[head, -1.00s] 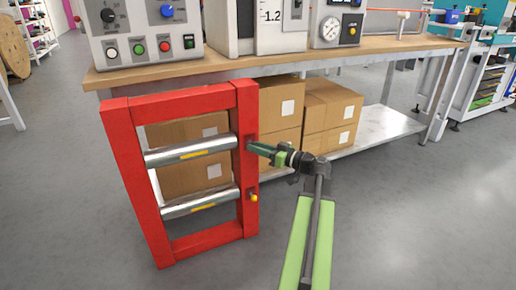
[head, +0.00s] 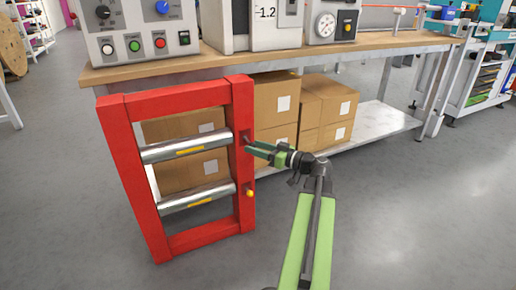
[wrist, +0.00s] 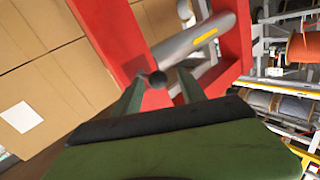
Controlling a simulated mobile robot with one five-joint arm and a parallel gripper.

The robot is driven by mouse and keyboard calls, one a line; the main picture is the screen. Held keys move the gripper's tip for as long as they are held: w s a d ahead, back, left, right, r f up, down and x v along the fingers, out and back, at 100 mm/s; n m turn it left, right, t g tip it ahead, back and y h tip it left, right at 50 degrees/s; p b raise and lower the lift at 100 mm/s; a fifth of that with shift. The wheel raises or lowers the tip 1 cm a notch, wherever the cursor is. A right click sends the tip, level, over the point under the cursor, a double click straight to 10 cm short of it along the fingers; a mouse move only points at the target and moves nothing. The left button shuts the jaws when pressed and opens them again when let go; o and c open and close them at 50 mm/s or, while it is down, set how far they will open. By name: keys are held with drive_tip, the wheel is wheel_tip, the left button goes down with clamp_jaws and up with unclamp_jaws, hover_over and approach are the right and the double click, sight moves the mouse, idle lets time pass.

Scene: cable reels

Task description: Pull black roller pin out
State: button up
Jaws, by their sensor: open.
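The black roller pin shows in the wrist view as a round black knob (wrist: 157,79) against the red upright, between my fingertips. In the head view the pin is mostly hidden by my gripper (head: 250,147), at the right end of the upper silver roller (head: 187,146). My gripper is open, its two green fingers on either side of the knob in the wrist view (wrist: 157,90). I cannot tell whether they touch it. A pin with a yellow knob (head: 250,193) sits by the lower silver roller (head: 197,196). Both rollers lie across the red frame (head: 128,180).
A workbench (head: 300,55) with instruments stands behind the frame. Cardboard boxes (head: 328,112) sit on its lower shelf (head: 390,125). The floor (head: 420,220) to the right of my arm is clear.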

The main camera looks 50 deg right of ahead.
drive_tip(key=shift+s, duration=0.1)
drive_tip(key=v, duration=1.7)
drive_tip(key=shift+s, duration=0.1)
